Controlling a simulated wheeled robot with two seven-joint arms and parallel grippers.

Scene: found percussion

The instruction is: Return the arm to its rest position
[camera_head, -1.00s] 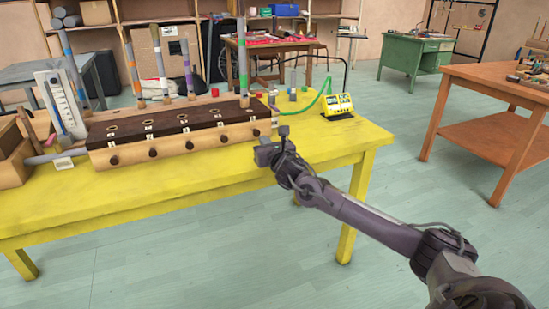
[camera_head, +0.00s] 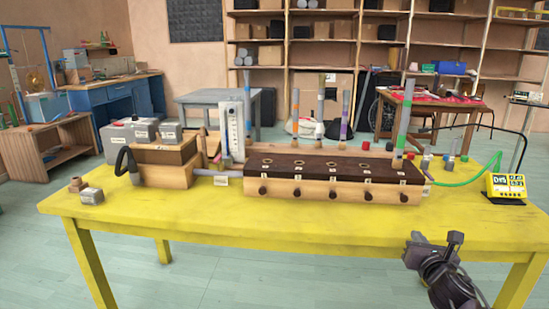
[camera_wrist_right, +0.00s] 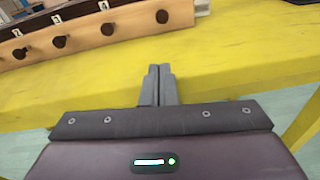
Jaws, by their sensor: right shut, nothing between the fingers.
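My right gripper (camera_head: 436,240) is at the front right edge of the yellow table (camera_head: 200,226) in the head view. In the right wrist view my right gripper (camera_wrist_right: 159,70) has its two fingers pressed together with nothing between them. It points toward the table edge, apart from the wooden block with numbered holes and dark knobs (camera_head: 330,190). That block also shows at the top left of the right wrist view (camera_wrist_right: 60,42). My left gripper is in neither view.
A yellow meter (camera_head: 507,187) with a green cable stands at the table's right end. Coloured-banded tubes (camera_head: 403,130) stand behind the block. A wooden box (camera_head: 165,175), grey boxes and a small grey block (camera_head: 91,196) are at the left. The table's front strip is clear.

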